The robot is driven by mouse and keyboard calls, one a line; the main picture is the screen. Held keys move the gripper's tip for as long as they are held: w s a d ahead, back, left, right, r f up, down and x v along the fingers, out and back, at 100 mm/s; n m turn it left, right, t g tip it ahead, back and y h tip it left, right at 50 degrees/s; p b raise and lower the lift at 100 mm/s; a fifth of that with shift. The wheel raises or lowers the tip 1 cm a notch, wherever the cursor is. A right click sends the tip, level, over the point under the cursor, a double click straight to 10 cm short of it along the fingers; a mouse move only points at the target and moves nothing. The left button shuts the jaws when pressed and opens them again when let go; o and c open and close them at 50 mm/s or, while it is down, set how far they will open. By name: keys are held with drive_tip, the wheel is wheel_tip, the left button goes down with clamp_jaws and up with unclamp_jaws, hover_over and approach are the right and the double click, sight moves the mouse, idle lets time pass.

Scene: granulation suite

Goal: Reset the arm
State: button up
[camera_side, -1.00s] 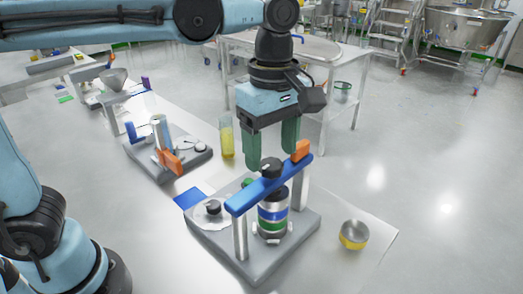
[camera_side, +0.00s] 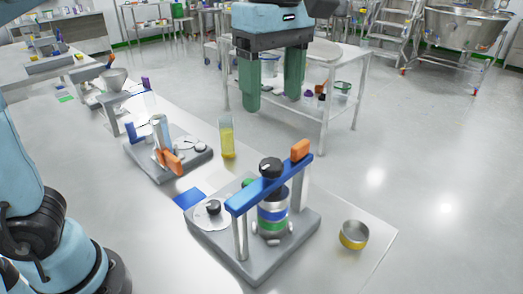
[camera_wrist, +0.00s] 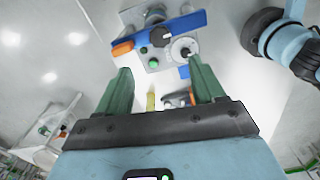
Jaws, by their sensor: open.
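My gripper (camera_side: 272,100) is open and empty, with two green fingers pointing down. It is raised well above the bench in the side view, clear of everything below it. In the wrist view my gripper (camera_wrist: 162,80) shows its two fingers spread apart. Below it stands a grey-based fixture (camera_side: 250,262) with a blue crossbar (camera_side: 268,186), an orange end block (camera_side: 300,150) and a black knob (camera_side: 270,167). A canister with blue and green bands (camera_side: 273,218) stands under the crossbar. The blue crossbar also shows in the wrist view (camera_wrist: 185,28).
A second fixture (camera_side: 168,155) with orange and blue parts stands behind on the bench. A yellow-filled vial (camera_side: 227,136) stands between the fixtures. A small metal cup (camera_side: 354,234) sits at the right. A metal cart (camera_side: 340,90) stands behind. The air around my gripper is free.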

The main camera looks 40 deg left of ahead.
drive_tip(key=s+a+f+m+t, duration=0.2)
drive_tip(key=a+f+m+t, duration=0.1)
drive_tip(key=a+f+m, duration=0.4)
drive_tip(key=s+a+f+m+t, duration=0.1)
drive_tip(key=a+f+m+t, duration=0.3)
drive_tip(key=a+f+m, duration=0.4)
wheel_tip(320, 180, down, 3)
drive_tip(key=shift+s+m, duration=0.4)
drive_tip(key=shift+m, duration=0.3)
